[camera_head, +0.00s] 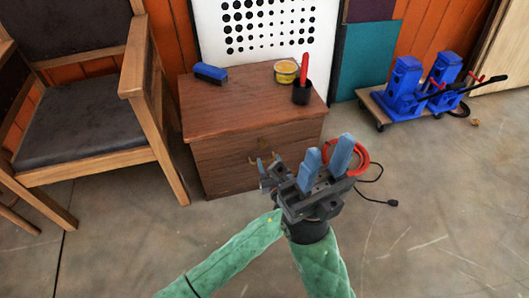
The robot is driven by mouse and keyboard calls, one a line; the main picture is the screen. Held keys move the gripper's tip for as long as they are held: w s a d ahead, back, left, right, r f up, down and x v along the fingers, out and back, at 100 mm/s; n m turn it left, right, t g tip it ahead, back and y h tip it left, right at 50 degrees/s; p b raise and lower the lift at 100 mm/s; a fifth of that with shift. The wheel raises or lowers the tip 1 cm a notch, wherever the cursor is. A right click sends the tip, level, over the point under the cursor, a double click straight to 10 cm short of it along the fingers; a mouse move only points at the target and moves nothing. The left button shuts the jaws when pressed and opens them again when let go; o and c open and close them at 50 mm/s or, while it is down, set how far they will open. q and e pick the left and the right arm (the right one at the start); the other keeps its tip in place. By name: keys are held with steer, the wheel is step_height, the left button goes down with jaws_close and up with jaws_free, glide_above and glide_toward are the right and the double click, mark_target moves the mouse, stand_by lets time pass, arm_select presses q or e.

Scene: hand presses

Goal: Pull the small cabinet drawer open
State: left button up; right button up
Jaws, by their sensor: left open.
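The small cabinet (240,92) is brown wood and stands beside the chair. Its drawer front (222,158) faces me and looks closed; a small brass-coloured fitting shows near its middle. My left gripper (268,162) is open, just in front of the drawer front near that fitting. I cannot tell whether it touches. The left gripper's body is partly hidden behind my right gripper (326,162). My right gripper is nearer the camera, with its two blue fingers pointing up, apart and with nothing between them. It hides the drawer's right side.
On the cabinet top are a blue brush-like block (210,73), a yellow tub (286,71) and a black cup (302,94) with a red-handled tool. A wooden chair (85,105) stands close at left.

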mark_target(263, 146)
arm_select(q)
steer(key=b+x, duration=0.1)
steer(key=x, duration=0.5)
steer(key=shift+w+a+b, duration=0.15)
steer(key=shift+w+b, duration=0.15)
steer(key=shift+b, duration=0.05)
jaws_close()
steer(key=shift+s, duration=0.1)
